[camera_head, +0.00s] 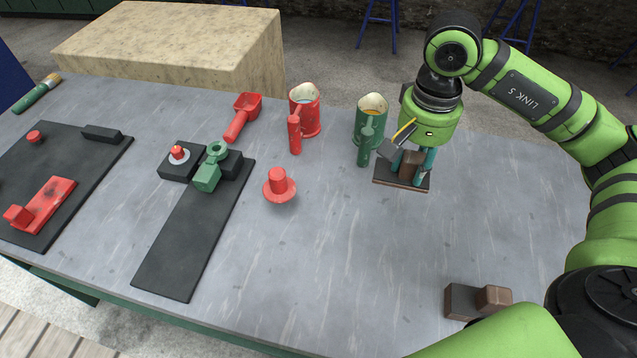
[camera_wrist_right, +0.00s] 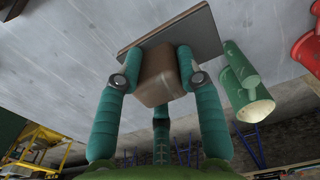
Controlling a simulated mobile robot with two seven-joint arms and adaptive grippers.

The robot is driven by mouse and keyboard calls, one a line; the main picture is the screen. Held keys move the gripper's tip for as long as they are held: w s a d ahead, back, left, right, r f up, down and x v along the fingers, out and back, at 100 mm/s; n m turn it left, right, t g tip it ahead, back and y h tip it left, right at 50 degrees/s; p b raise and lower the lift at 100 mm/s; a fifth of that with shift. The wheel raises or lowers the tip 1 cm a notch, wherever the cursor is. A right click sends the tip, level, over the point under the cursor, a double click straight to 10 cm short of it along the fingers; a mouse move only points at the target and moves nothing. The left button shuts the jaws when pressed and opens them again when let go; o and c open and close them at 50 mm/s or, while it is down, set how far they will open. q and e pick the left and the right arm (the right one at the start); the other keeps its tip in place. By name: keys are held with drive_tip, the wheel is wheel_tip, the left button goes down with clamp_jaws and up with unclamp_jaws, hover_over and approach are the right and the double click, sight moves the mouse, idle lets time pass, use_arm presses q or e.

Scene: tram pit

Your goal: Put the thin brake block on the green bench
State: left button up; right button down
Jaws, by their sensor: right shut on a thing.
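The thin brake block (camera_head: 393,181), a flat dark plate with a brown grip block on top, is held by my right gripper (camera_head: 410,166) at the right of the bench. In the right wrist view the teal fingers close on both sides of the brown grip block (camera_wrist_right: 157,77), and the plate (camera_wrist_right: 203,36) lies beyond it. The plate is low over the grey top; I cannot tell if it touches. The green bench (camera_head: 330,270) has a grey streaked top and a green frame below its edge. My left gripper is not in view.
A thicker brown block (camera_head: 462,300) lies at the front right. A green jug (camera_head: 370,122) stands close left of my right gripper, with a red jug (camera_head: 305,112) beyond. A red knobbed piece (camera_head: 279,188) and dark mats (camera_head: 190,240) lie left. The middle front is clear.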

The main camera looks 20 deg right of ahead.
sight(388, 178)
drive_tip(key=a, duration=0.1)
drive_tip(key=a+f+p, duration=0.1)
drive_tip(key=a, duration=0.1)
drive_tip(key=shift+w+a+f+p, duration=0.25)
drive_tip(key=shift+w+a+p, duration=0.1)
drive_tip(key=shift+a, duration=0.05)
drive_tip(key=a+f, duration=0.1)
drive_tip(key=a, duration=0.1)
drive_tip(key=w+a+f+p, duration=0.1)
drive_tip(key=a+f, duration=0.1)
drive_tip(key=w+a+f+p, duration=0.1)
drive_tip(key=a, duration=0.1)
drive_tip(key=shift+w+f, duration=0.15)
drive_tip(key=shift+w, duration=0.05)
drive_tip(key=shift+w+a+f+p, duration=0.1)
drive_tip(key=shift+a+f+p, duration=0.1)
drive_tip(key=shift+a+p, duration=0.15)
wheel_tip(388, 178, down, 4)
drive_tip(key=shift+r+p, duration=0.1)
drive_tip(key=shift+p, duration=0.75)
drive_tip(key=shift+f, duration=0.25)
drive_tip(key=shift+f, duration=0.1)
